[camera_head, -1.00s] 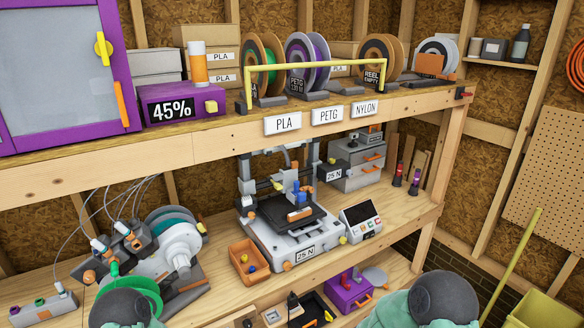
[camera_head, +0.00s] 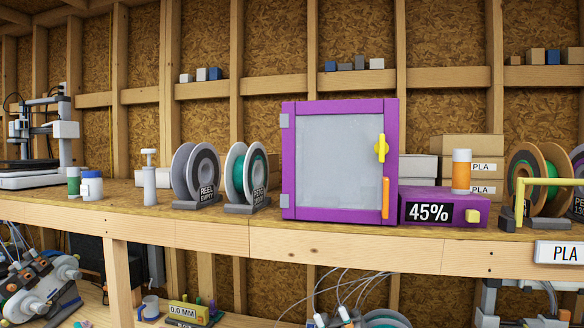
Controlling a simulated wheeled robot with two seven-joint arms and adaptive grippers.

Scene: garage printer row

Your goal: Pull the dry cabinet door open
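The dry cabinet (camera_head: 390,158) stands on the upper shelf near the middle of the head view. It has a purple frame. Its door (camera_head: 338,158) has a grey pane and looks shut, with hinges on its left edge. A yellow latch knob (camera_head: 381,148) sits at the right side of the door, and an orange upright handle (camera_head: 386,198) is below it. Neither of my grippers shows in the view now.
A purple box reading 45% (camera_head: 440,207) stands right of the cabinet. Spools (camera_head: 235,175) stand to its left, with a white pump bottle (camera_head: 149,180) further left. The shelf's wooden front edge (camera_head: 300,243) runs below. A yellow rail (camera_head: 520,190) is at the right.

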